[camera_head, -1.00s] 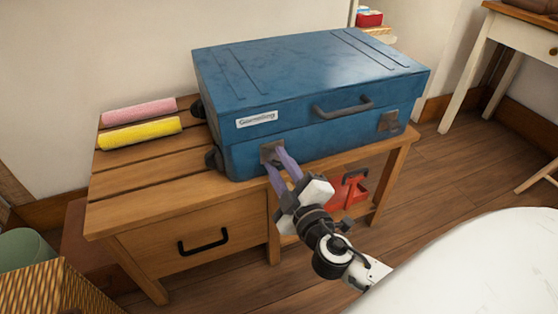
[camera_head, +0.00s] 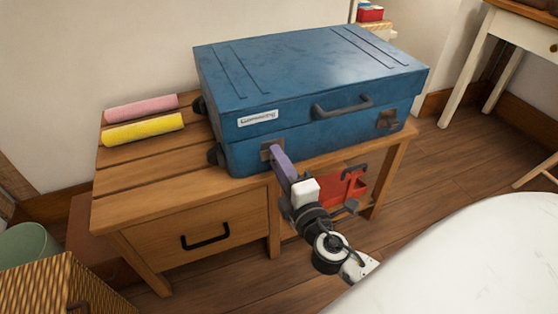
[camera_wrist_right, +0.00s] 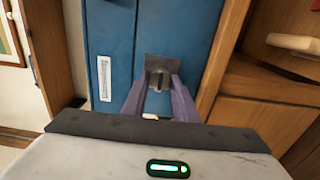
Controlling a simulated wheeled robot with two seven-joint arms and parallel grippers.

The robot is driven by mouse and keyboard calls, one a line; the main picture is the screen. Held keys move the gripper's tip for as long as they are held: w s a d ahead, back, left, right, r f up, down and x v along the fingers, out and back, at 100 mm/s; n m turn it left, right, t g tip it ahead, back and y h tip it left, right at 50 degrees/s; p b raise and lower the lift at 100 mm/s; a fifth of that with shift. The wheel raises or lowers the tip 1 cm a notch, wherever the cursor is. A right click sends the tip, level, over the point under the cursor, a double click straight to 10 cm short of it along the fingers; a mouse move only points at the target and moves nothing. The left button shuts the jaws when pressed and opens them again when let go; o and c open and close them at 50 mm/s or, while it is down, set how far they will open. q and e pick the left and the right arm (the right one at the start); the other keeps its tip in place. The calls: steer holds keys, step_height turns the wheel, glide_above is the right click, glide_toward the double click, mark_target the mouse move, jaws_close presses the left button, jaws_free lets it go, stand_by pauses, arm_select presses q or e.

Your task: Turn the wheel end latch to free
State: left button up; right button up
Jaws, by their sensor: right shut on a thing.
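The blue suitcase (camera_head: 300,85) lies flat on a wooden bench, its wheels (camera_head: 214,156) at the left end. The wheel end latch (camera_head: 265,153) is a grey metal plate with a small turn piece on the front side, near the wheels. My right gripper (camera_head: 276,150) reaches up to it from the front. In the wrist view its purple fingers are shut on the latch (camera_wrist_right: 160,64), one on each side of the turn piece. The fingers partly hide the latch in the head view. The other latch (camera_head: 389,119) sits at the right end. My left gripper is out of view.
A carry handle (camera_head: 343,107) sits between the latches. A pink roll (camera_head: 142,107) and a yellow roll (camera_head: 144,129) lie on the bench (camera_head: 150,190) left of the case. A red object (camera_head: 343,187) is below, close behind my right arm. A white surface (camera_head: 470,260) is at front right.

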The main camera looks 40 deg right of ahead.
stand_by(0.4)
steer(key=o, duration=1)
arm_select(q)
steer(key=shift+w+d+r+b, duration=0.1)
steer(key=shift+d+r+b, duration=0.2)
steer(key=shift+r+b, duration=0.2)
arm_select(e)
steer(key=v, duration=1)
steer(key=shift+s, duration=0.2)
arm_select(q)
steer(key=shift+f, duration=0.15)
